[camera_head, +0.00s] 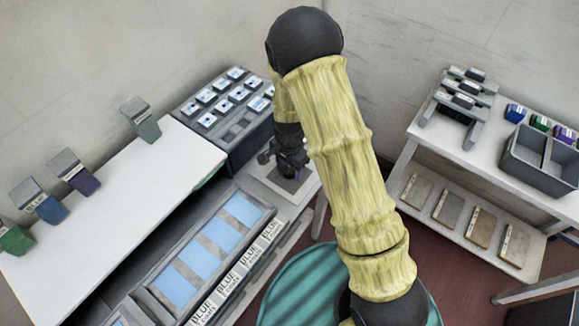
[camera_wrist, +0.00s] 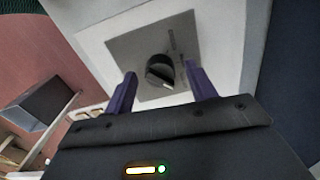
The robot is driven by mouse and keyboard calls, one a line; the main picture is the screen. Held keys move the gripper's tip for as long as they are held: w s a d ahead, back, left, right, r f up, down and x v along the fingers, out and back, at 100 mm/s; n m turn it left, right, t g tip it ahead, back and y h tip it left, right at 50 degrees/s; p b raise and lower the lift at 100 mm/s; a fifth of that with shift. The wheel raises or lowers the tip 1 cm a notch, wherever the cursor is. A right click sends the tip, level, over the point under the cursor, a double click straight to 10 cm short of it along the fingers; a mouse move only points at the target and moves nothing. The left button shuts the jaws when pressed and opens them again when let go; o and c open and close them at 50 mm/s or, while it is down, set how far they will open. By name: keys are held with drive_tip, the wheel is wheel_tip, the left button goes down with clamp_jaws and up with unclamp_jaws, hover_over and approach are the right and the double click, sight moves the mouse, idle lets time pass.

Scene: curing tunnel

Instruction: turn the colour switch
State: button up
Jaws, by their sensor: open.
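The colour switch is a round dark knob (camera_wrist: 160,71) on a square grey plate (camera_wrist: 131,48) set in a white panel. In the wrist view it lies between and beyond my two purple fingers. My gripper (camera_wrist: 162,83) is open and empty, with a finger to each side of the knob. I cannot tell how far it is from the knob. Small lettering beside the knob is too blurred to read. In the head view my gripper (camera_head: 291,166) is above the grey plate (camera_head: 290,185), and the knob is hidden behind it.
A dark tray rack (camera_head: 231,143) with several labelled pieces stands left of my gripper. A tunnel window (camera_head: 159,300) shows blue panels with "BLUE coats" labels. A white shelf unit (camera_head: 500,225) stands at right.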

drive_tip(key=shift+f, duration=0.25)
drive_tip(key=c, duration=1)
